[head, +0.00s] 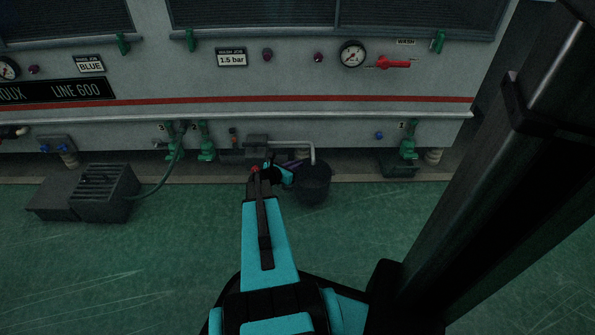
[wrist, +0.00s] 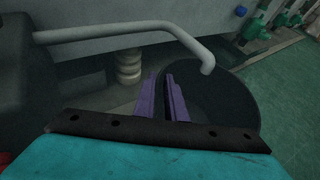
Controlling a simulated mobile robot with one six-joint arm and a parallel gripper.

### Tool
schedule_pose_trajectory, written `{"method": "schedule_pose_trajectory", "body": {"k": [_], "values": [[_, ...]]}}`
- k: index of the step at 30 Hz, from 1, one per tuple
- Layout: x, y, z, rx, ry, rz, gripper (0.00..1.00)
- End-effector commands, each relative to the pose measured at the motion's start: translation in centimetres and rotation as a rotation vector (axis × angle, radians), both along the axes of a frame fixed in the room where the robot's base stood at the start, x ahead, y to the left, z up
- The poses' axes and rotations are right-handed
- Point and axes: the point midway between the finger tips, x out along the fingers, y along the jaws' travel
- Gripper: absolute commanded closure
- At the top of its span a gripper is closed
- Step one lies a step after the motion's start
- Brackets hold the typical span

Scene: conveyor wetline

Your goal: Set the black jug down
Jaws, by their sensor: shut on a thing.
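The black jug (head: 314,186) is a dark, round, open-topped vessel at the foot of the machine in the head view. It fills the right middle of the wrist view (wrist: 235,100). My gripper (head: 297,164) is at the jug's left side, and its purple fingers show close together in the wrist view (wrist: 163,80). They are shut on the jug at its near left edge; the exact grip is dark. The jug looks about upright. I cannot tell whether its base touches the floor.
A bent grey pipe (head: 301,144) ends above the jug, and it crosses the wrist view (wrist: 120,31). Green valves (head: 205,145) line the machine's lower edge. A dark slatted box (head: 104,193) stands on the left. The green floor (head: 165,240) in front is clear.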

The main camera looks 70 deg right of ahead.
Motion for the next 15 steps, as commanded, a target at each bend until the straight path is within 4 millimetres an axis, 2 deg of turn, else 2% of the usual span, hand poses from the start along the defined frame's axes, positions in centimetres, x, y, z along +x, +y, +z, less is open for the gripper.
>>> {"method": "schedule_pose_trajectory", "body": {"k": [11, 15], "values": [[0.0, -0.2, 0.0, -0.001, 0.001, 0.0, 1.0], [-0.3, -1.2, -0.2, -0.002, 0.001, -0.001, 1.0]]}}
